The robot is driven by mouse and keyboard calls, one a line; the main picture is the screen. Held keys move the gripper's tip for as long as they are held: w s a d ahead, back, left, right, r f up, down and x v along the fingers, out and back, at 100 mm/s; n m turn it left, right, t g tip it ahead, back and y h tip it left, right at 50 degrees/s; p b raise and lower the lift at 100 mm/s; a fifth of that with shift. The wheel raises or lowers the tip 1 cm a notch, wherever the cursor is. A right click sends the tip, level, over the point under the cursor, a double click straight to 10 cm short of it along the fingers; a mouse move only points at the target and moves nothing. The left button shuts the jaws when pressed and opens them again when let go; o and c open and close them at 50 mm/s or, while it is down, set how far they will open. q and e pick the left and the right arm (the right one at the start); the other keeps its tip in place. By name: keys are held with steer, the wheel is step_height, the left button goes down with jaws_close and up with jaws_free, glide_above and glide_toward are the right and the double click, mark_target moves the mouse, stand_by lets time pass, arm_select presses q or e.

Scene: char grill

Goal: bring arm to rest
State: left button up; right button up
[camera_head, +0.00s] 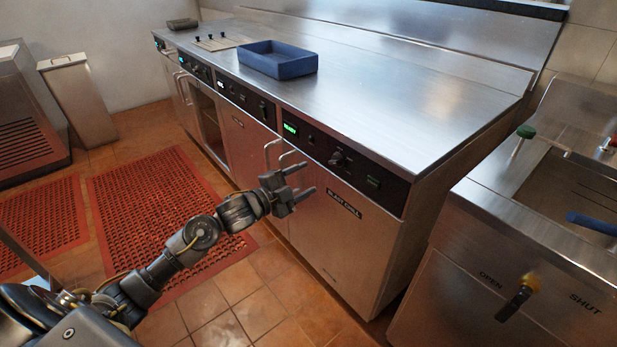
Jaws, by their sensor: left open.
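My left arm comes in from the lower left and reaches toward the steel counter (400,95). My left gripper (308,180) is open and empty. My right gripper is not in view.
A blue tray (278,62) sits on the counter. A dark control panel (345,160) with a green display runs along its front. A fryer-like unit (500,240) with a yellow-tipped lever stands at right. Red perforated mats (150,205) cover the tiled floor at left.

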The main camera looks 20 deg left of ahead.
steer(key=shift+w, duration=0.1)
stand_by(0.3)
